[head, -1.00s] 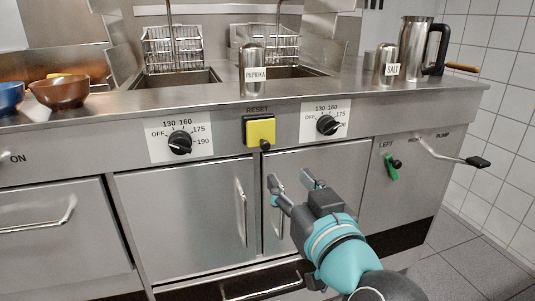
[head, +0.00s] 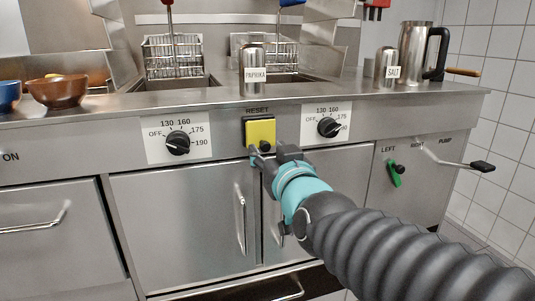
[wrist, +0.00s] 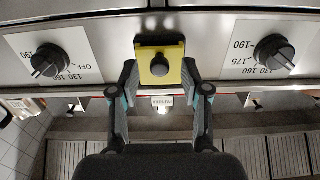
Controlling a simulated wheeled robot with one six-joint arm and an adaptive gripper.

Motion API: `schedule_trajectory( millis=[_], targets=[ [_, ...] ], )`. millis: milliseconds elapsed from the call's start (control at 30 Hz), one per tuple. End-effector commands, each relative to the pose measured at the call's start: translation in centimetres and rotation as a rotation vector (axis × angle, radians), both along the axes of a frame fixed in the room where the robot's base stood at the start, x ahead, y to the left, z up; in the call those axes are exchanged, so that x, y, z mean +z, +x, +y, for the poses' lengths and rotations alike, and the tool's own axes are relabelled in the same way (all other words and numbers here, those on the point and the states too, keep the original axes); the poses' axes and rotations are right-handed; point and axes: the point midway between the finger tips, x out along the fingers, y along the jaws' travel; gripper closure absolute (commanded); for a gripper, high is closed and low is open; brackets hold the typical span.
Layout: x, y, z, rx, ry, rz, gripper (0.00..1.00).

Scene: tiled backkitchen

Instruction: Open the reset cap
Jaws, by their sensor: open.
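The yellow reset cap (head: 260,131) sits closed under the RESET label on the steel front panel, between two dials. It has a small black knob (head: 265,146) at its lower edge. In the wrist view the cap (wrist: 151,70) lies between and just beyond my fingertips, with its round black knob (wrist: 159,66) facing the camera. My gripper (head: 271,155) is open and empty, just below the cap in the head view. Its two fingers (wrist: 160,86) stand either side of the knob in the wrist view. I cannot tell whether either finger touches the cap.
A black dial (head: 178,143) is left of the cap and another (head: 329,127) is right. A paprika shaker (head: 253,72) stands on the counter edge above. A green lever (head: 394,175) is on the right panel. Cabinet handles (head: 241,219) stick out below.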

Motion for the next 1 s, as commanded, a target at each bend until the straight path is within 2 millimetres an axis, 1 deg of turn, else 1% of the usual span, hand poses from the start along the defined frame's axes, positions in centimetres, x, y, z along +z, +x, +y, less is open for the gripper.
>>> schedule_trajectory(
  millis=[100,200,533,567,600,667,700,733,1000],
  targets=[
    [-0.1,1.0,0.3,-0.001,-0.001,0.0,0.53],
    [0.0,1.4,0.4,-0.001,0.0,-0.001,0.53],
    [0.1,1.5,0.4,0.0,0.0,-0.001,0.53],
    [0.0,1.5,0.4,0.0,0.0,-0.001,0.61],
    [0.0,1.5,0.4,0.0,0.0,-0.001,0.71],
    [0.0,1.5,0.4,0.0,0.0,-0.001,0.86],
    [0.0,1.5,0.4,0.0,0.0,-0.001,0.96],
    [0.0,1.5,0.4,0.0,0.0,-0.001,1.0],
    [0.1,1.5,0.4,0.0,0.0,0.001,1.0]
  ],
)
